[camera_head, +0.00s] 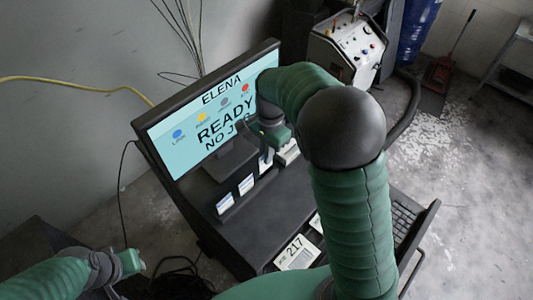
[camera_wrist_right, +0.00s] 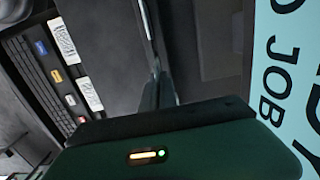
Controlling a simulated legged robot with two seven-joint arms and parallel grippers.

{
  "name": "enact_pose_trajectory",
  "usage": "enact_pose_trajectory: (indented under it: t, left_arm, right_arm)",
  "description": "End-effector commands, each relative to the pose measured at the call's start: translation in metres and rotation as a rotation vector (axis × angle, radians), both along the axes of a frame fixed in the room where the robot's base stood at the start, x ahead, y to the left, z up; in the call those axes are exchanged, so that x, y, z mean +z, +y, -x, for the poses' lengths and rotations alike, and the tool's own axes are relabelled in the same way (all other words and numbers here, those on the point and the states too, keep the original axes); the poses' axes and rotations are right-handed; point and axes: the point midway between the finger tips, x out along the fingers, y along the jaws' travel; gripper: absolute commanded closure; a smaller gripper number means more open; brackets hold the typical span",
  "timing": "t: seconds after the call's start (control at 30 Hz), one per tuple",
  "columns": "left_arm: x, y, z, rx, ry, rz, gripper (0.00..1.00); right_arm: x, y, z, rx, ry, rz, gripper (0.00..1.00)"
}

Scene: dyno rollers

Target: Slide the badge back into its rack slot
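Two white badges (camera_head: 225,203) (camera_head: 247,185) stand in a row on the black console in the head view. A third white badge (camera_head: 266,163) shows at the upper end of this row, right below my right gripper (camera_head: 267,150). In the right wrist view the fingers of my right gripper (camera_wrist_right: 157,85) are close together, with a thin pale edge (camera_wrist_right: 146,22) just beyond them. This looks like the badge seen edge-on between the fingertips. Whether its lower end is inside a slot is hidden. My left gripper (camera_head: 132,263) is at the lower left, away from the console; its fingers are unclear.
A monitor (camera_head: 205,125) reading ELENA, READY, NO JOB stands behind the badge row, close to my right gripper. A card marked 217 (camera_head: 296,253) lies at the console's front. A keyboard (camera_head: 403,220) is at the right. A control box (camera_head: 345,45) stands behind.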

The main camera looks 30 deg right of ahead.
Motion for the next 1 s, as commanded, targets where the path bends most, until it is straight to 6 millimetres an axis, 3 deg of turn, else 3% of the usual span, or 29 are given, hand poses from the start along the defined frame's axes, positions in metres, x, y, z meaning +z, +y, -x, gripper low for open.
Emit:
enact_pose_trajectory:
  t: [1.0]
  left_arm:
    - [-0.001, 0.000, 0.000, 0.000, 0.000, 0.000, 0.72]
  right_arm:
    - [-0.010, 0.002, 0.001, 0.000, 0.000, 0.000, 1.00]
